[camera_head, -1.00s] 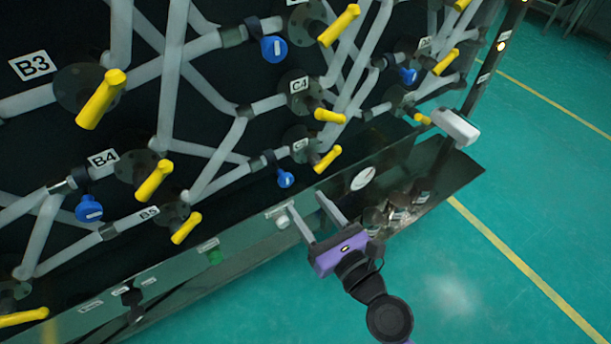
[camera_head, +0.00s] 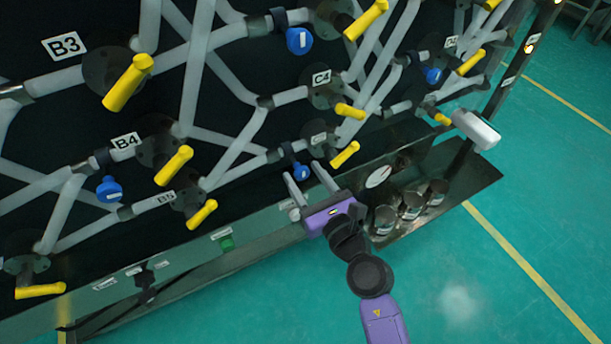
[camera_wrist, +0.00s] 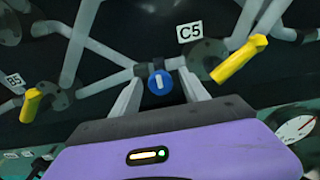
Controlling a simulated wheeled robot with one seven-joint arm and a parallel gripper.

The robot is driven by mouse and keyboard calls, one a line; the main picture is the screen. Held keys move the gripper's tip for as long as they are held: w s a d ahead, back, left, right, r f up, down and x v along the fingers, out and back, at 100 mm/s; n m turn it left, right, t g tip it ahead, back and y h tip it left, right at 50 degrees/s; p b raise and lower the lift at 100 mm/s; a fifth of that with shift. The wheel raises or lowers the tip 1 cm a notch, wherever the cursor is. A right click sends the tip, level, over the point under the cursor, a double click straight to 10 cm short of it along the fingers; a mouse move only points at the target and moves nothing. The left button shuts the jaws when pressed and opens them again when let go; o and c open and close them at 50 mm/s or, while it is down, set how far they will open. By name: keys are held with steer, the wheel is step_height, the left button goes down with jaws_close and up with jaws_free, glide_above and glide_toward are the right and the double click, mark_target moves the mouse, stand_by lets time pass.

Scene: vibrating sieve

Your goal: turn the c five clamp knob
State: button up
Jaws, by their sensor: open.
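The C5 clamp knob, a round blue knob (camera_head: 301,172) with a white mark, sits on the pipe left of the C5 yellow handle (camera_head: 345,154). In the wrist view the blue knob (camera_wrist: 159,83) appears between my two fingers, facing the camera. The C5 label (camera_wrist: 190,31) is up and to its right, and the yellow handle (camera_wrist: 239,60) is further right. My gripper (camera_head: 304,174) is open and empty, its fingers pointing at the panel on either side of the knob in the picture. Whether the fingers reach the knob's depth I cannot tell.
The B5 yellow handle (camera_head: 202,214) is to the left and the C4 handle (camera_head: 349,111) above. A green button (camera_head: 227,242) is on the ledge below. A gauge (camera_head: 378,177) and metal cups (camera_head: 411,206) stand right of my gripper. Green floor lies open in front.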

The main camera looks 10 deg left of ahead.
jaws_close()
steer(key=m+p, duration=0.3)
steer(key=shift+r+m, duration=0.2)
steer(key=shift+m, duration=0.1)
steer(key=m+p, duration=0.3)
steer(key=m, duration=0.3)
steer(key=shift+w+d+f+p, duration=0.1)
steer(key=shift+d+p, duration=0.05)
steer(key=shift+p, duration=0.2)
steer(key=m+p, duration=0.2)
steer(key=m, duration=0.3)
steer(key=shift+f+m+p, duration=0.1)
steer(key=shift+m+p, duration=0.3)
steer(key=shift+f+m+p, duration=0.15)
steer(key=shift+m+p, duration=0.9)
steer(key=shift+m, duration=1.15)
